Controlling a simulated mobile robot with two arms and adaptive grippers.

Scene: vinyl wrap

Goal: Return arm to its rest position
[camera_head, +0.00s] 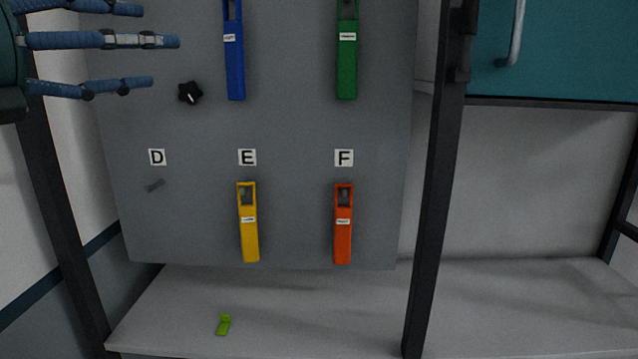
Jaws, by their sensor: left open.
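My left gripper (150,41) is at the upper left of the head view, with blue-grey fingers spread apart and nothing between them. Its fingers point right, in front of the left edge of a grey panel (300,125). My right gripper is not in view.
Blue (235,68), green (347,70), yellow (250,235) and orange (343,238) tools hang on the panel. A black knob (190,93) sits near the gripper. A small green piece (223,325) lies on the shelf (300,320). Dark posts (437,190) stand at both sides.

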